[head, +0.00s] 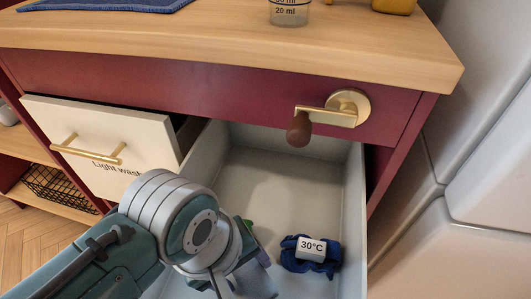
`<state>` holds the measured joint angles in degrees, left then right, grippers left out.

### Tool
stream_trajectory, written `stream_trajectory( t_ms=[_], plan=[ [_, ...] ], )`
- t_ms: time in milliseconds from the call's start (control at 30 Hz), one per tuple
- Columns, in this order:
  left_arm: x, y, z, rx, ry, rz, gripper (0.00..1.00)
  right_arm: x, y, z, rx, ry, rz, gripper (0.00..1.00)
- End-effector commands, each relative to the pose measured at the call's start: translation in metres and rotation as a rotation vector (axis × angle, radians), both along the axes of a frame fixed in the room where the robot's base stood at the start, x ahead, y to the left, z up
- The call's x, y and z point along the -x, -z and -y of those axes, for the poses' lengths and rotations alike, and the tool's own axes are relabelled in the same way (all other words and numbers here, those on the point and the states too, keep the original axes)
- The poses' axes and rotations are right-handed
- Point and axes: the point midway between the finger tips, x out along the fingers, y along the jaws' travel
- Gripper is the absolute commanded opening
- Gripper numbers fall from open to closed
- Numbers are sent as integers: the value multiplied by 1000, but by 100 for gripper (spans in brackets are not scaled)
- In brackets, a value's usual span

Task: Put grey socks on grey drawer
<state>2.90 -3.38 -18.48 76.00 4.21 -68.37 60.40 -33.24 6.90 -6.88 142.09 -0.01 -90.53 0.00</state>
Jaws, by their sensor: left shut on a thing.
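The grey drawer (353,215) is pulled open below the wooden counter. My left gripper (238,281) is inside the drawer's outline, in its lower left part, and points down. It is shut on a greyish bundle (259,281), apparently the grey socks. The arm hides most of the bundle, and I cannot tell whether it touches the drawer floor. A dark blue rolled bundle (290,262) with a white "30°C" label lies on the drawer floor to the right of the gripper. My right gripper is out of view.
A cream drawer (90,135) marked "Light wash" stands partly open at left. A brass handle (345,110) with a brown knob projects above the grey drawer. A measuring cup (289,12) and a blue cloth (100,4) are on the counter. The drawer's back floor is clear.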

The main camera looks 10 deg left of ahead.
Motion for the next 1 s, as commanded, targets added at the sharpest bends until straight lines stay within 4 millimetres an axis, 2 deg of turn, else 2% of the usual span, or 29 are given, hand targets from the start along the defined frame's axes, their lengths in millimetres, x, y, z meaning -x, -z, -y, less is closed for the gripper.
stream_trajectory(
  t_ms=[67, 100, 333, 567, 667, 767, 1000],
  plan=[
    [0, -2, 0, 0, 0, 1, 14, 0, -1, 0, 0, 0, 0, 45],
    [0, -2, 0, 1, 0, 1, 69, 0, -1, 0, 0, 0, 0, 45],
    [0, -2, 0, 1, 0, 1, 95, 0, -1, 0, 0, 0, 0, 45],
    [0, -2, 0, 1, 0, 1, 97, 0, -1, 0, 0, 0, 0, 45],
    [0, -8, 0, 1, 0, 2, 97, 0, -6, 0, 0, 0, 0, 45],
    [2, -23, -2, 2, -1, 3, 97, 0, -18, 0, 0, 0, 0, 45],
    [10, -78, -11, 1, 0, 3, 97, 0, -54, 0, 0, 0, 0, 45]
  ],
)
